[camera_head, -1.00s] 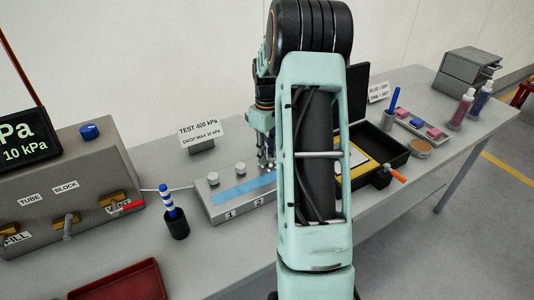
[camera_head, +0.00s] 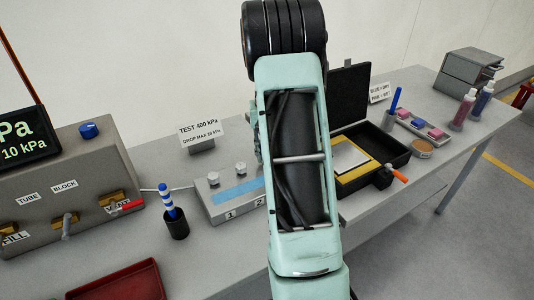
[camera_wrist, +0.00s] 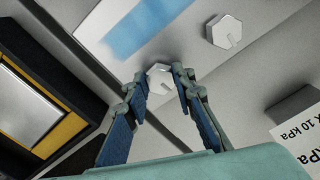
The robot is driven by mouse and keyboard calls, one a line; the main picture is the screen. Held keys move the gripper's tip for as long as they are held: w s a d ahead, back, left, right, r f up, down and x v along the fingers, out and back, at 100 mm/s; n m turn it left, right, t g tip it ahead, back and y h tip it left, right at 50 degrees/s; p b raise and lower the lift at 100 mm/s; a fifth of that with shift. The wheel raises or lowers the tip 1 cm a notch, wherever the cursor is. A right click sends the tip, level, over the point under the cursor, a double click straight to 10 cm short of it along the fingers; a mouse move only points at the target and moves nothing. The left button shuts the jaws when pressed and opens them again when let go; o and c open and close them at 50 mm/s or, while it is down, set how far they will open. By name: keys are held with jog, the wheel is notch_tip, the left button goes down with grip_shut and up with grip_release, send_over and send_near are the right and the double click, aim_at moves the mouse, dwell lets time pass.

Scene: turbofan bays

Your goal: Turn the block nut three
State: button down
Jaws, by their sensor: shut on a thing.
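The grey test block (camera_head: 213,207) lies on the bench with a pale blue strip on top and labels 1 and 2 on its front. Two pale nuts show on it in the head view, the nut above label 1 (camera_head: 213,178) and the nut above label 2 (camera_head: 240,168). My arm hides the block's right end. In the wrist view, my gripper (camera_wrist: 160,76) is shut on a hex nut (camera_wrist: 160,80) at the block end nearest the black case. By position it is block nut three; its label is hidden. Another slotted hex nut (camera_wrist: 223,31) stands free beside it.
An open black case (camera_head: 392,148) with a yellow-edged panel stands right of my arm. A test card (camera_head: 201,132) stands behind the block. A dark cup with a striped pen (camera_head: 176,226) and a grey valve box (camera_head: 75,185) stand left. A red tray (camera_head: 118,280) lies in front.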

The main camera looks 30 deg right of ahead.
jog(key=shift+r+m, duration=0.1)
jog(key=shift+m, duration=0.5)
jog(key=c, duration=1.6)
grip_release()
notch_tip(320, 180, up, 12)
